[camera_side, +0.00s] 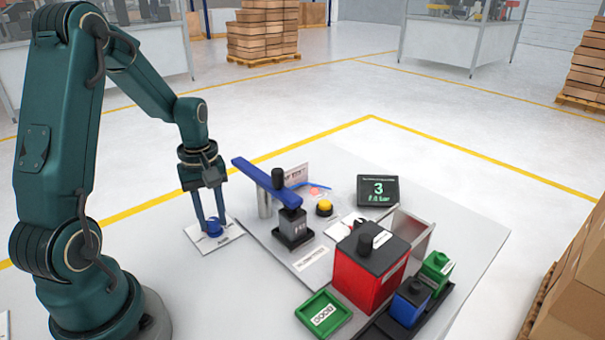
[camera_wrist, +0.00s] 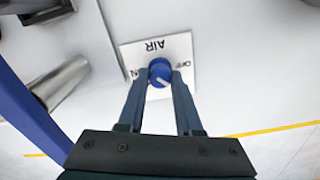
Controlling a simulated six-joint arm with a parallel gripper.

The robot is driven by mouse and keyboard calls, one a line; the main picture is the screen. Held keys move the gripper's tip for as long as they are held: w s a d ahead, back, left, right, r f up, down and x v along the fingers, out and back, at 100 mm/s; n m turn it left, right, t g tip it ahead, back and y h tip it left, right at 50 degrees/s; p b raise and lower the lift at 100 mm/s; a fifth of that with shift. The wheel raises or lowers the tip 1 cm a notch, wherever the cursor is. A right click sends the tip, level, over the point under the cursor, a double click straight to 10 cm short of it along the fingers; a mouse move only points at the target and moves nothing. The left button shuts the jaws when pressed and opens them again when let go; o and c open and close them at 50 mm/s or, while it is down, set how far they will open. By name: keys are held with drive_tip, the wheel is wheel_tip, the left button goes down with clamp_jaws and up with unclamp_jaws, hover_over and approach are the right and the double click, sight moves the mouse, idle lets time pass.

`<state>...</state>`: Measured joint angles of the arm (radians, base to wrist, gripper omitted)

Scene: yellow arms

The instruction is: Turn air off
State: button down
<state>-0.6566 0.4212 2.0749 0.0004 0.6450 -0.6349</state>
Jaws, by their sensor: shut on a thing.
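The blue air knob (camera_side: 214,228) sits on a white plate (camera_side: 232,238) on the table, left of the fixture. In the wrist view the knob (camera_wrist: 160,71) has a white pointer line that slants to lower left. The plate (camera_wrist: 128,54) reads "AIR", with "OFF" at the knob's right and a partly hidden label at its left, beside a finger. My gripper (camera_side: 208,228) points down, its two fingers shut on the knob's sides. The fingers (camera_wrist: 160,82) also show in the wrist view, one on either side of the knob.
Right of the knob stands a fixture with a blue lever (camera_side: 266,184) and a metal cylinder (camera_side: 264,202). A display (camera_side: 378,190) shows 3.

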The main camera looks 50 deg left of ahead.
sight(213, 220)
idle(0.3)
drive_tip(key=c, duration=0.6)
unclamp_jaws()
drive_tip(key=shift+r, duration=0.1)
drive_tip(key=shift+r, duration=2.5)
